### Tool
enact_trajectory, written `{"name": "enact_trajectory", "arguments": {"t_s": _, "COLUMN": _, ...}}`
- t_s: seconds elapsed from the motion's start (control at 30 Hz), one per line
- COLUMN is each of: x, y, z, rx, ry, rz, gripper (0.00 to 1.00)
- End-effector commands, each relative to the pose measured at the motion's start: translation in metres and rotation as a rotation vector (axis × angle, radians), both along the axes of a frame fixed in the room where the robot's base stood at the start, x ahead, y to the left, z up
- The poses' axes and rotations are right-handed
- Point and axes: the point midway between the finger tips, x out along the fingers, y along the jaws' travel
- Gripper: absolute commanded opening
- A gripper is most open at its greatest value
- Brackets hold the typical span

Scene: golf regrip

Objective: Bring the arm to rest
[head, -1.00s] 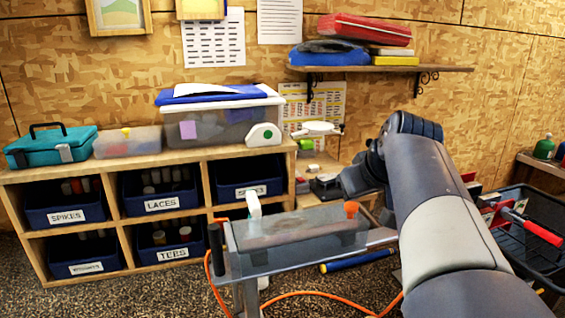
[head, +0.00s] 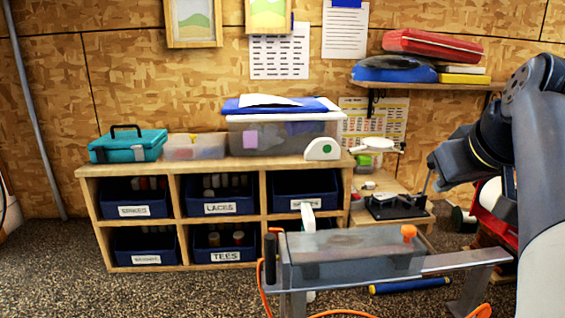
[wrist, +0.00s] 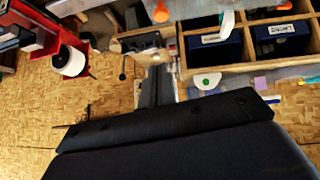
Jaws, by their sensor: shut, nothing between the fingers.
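My arm (head: 540,140) is at the right edge of the head view, bent at a raised elbow, with its wrist end pointing left and down. My gripper (wrist: 155,88) shows in the wrist view as a narrow grey piece beyond the dark wrist body. It is shut and empty. In the head view the wrist end is beside a small dark stand (head: 396,206) on a low wooden surface; I cannot tell whether they are apart in depth. The fingertips are hard to make out there.
A grey bench with a clear tank (head: 350,262) stands in front. A wooden cubby shelf (head: 262,218) with labelled bins is behind it, with a teal case (head: 127,146) on top. A wall shelf (head: 430,83) hangs near the arm. A blue pole (head: 410,286) lies on the floor.

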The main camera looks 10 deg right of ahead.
Motion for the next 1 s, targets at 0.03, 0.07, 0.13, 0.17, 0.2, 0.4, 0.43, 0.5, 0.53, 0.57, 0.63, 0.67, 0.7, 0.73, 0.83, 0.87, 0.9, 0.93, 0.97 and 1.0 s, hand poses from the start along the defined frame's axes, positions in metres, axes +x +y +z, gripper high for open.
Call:
{"name": "enact_trajectory", "arguments": {"t_s": 0.03, "x": 0.000, "y": 0.000, "z": 0.000, "rx": 0.000, "ry": 0.000, "rz": 0.000, "gripper": 0.00}}
{"name": "enact_trajectory", "arguments": {"t_s": 0.07, "x": 0.000, "y": 0.000, "z": 0.000, "rx": 0.000, "ry": 0.000, "rz": 0.000, "gripper": 0.00}}
{"name": "enact_trajectory", "arguments": {"t_s": 0.13, "x": 0.001, "y": 0.000, "z": -0.001, "rx": 0.001, "ry": 0.000, "rz": 0.001, "gripper": 0.00}}
{"name": "enact_trajectory", "arguments": {"t_s": 0.17, "x": 0.002, "y": 0.000, "z": -0.003, "rx": 0.001, "ry": 0.001, "rz": 0.001, "gripper": 0.00}}
{"name": "enact_trajectory", "arguments": {"t_s": 0.2, "x": 0.004, "y": 0.000, "z": -0.005, "rx": 0.001, "ry": 0.001, "rz": 0.001, "gripper": 0.00}}
{"name": "enact_trajectory", "arguments": {"t_s": 0.4, "x": 0.024, "y": 0.000, "z": -0.026, "rx": 0.002, "ry": 0.003, "rz": 0.003, "gripper": 0.00}}
{"name": "enact_trajectory", "arguments": {"t_s": 0.43, "x": 0.028, "y": 0.000, "z": -0.030, "rx": 0.002, "ry": 0.003, "rz": 0.003, "gripper": 0.00}}
{"name": "enact_trajectory", "arguments": {"t_s": 0.5, "x": 0.037, "y": 0.000, "z": -0.041, "rx": 0.003, "ry": 0.004, "rz": 0.004, "gripper": 0.00}}
{"name": "enact_trajectory", "arguments": {"t_s": 0.53, "x": 0.041, "y": 0.000, "z": -0.045, "rx": 0.002, "ry": 0.004, "rz": 0.003, "gripper": 0.00}}
{"name": "enact_trajectory", "arguments": {"t_s": 0.57, "x": 0.045, "y": 0.000, "z": -0.050, "rx": 0.002, "ry": 0.004, "rz": 0.003, "gripper": 0.00}}
{"name": "enact_trajectory", "arguments": {"t_s": 0.63, "x": 0.055, "y": -0.001, "z": -0.060, "rx": 0.003, "ry": 0.005, "rz": 0.002, "gripper": 0.00}}
{"name": "enact_trajectory", "arguments": {"t_s": 0.67, "x": 0.059, "y": -0.001, "z": -0.065, "rx": 0.003, "ry": 0.005, "rz": 0.002, "gripper": 0.00}}
{"name": "enact_trajectory", "arguments": {"t_s": 0.7, "x": 0.064, "y": -0.001, "z": -0.070, "rx": 0.003, "ry": 0.004, "rz": 0.002, "gripper": 0.00}}
{"name": "enact_trajectory", "arguments": {"t_s": 0.73, "x": 0.064, "y": -0.002, "z": -0.080, "rx": 0.002, "ry": 0.004, "rz": 0.000, "gripper": 0.00}}
{"name": "enact_trajectory", "arguments": {"t_s": 0.83, "x": 0.064, "y": -0.004, "z": -0.095, "rx": 0.001, "ry": 0.004, "rz": -0.001, "gripper": 0.00}}
{"name": "enact_trajectory", "arguments": {"t_s": 0.87, "x": 0.063, "y": -0.005, "z": -0.098, "rx": 0.001, "ry": 0.004, "rz": -0.001, "gripper": 0.00}}
{"name": "enact_trajectory", "arguments": {"t_s": 0.9, "x": 0.062, "y": -0.005, "z": -0.101, "rx": 0.001, "ry": 0.004, "rz": -0.001, "gripper": 0.00}}
{"name": "enact_trajectory", "arguments": {"t_s": 0.93, "x": 0.062, "y": -0.006, "z": -0.103, "rx": 0.001, "ry": 0.005, "rz": -0.001, "gripper": 0.00}}
{"name": "enact_trajectory", "arguments": {"t_s": 0.97, "x": 0.061, "y": -0.006, "z": -0.105, "rx": 0.002, "ry": 0.005, "rz": -0.001, "gripper": 0.00}}
{"name": "enact_trajectory", "arguments": {"t_s": 1.0, "x": 0.061, "y": -0.006, "z": -0.107, "rx": 0.002, "ry": 0.006, "rz": -0.002, "gripper": 0.00}}
